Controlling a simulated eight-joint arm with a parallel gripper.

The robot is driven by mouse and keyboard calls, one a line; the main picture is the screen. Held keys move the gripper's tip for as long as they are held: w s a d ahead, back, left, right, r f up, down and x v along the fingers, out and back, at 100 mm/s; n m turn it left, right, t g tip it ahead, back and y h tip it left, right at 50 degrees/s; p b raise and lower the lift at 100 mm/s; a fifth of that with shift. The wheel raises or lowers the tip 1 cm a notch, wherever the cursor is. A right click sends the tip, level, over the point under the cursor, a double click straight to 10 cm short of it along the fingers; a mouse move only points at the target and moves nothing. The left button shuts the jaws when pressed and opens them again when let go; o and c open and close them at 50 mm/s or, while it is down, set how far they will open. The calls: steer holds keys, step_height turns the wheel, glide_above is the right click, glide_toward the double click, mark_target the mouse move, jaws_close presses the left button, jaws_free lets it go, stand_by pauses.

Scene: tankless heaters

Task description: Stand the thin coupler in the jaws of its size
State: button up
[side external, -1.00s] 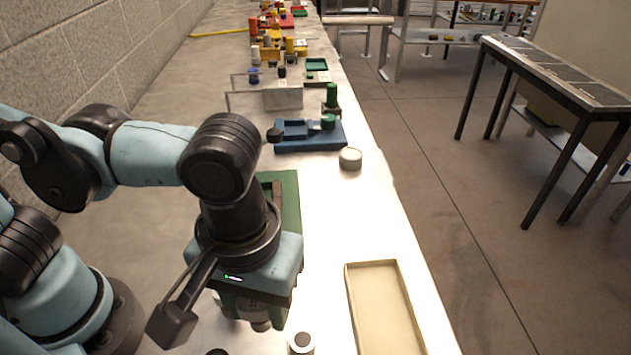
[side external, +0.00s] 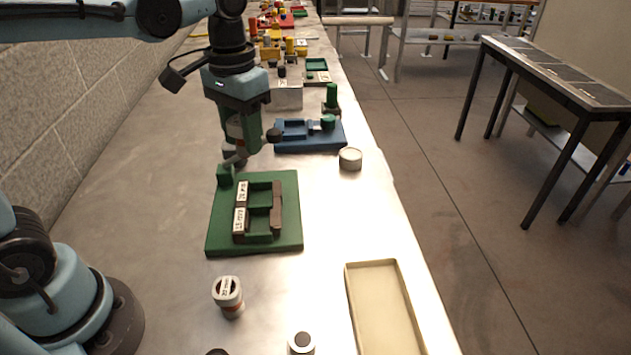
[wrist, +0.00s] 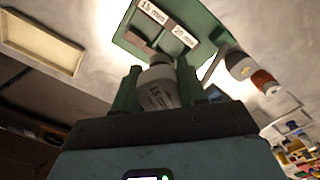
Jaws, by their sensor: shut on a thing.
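My gripper (wrist: 155,88) is shut on a white coupler marked 15 mm (wrist: 158,92). In the side view my gripper (side external: 243,150) hangs over the far end of a green board (side external: 282,240), apart from the jaws. The board carries two jaw gaps with plates reading 15 mm (side external: 239,220) and 20 mm (side external: 242,192); the 15 mm plate is nearer that camera. I see no coupler between the jaws. Another white coupler with an orange band (side external: 228,298) stands upright on the table in front of the board.
A shallow cream tray (side external: 351,300) lies at front right. A blue fixture (side external: 310,146) and a round tin (side external: 350,159) stand beyond the board. A grey-white piece with an orange band (wrist: 264,82) is beside the board in the wrist view. The bench right of the board is clear.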

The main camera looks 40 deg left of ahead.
steer(key=shift+w+a+r, duration=0.1)
steer(key=shift+a+r, duration=0.05)
steer(key=shift+a, duration=0.7)
steer(key=s+d+f+m, duration=0.4)
steer(key=s+f+m, duration=0.15)
steer(key=s, duration=0.25)
steer(key=s+d+f+m, duration=0.4)
steer(key=s+m, duration=0.3)
steer(key=s, duration=0.1)
steer(key=shift+s+f, duration=0.1)
steer(key=shift+f, duration=3.45)
steer(key=shift+f, duration=0.1)
steer(key=o, duration=1.1)
steer(key=shift+o, duration=0.2)
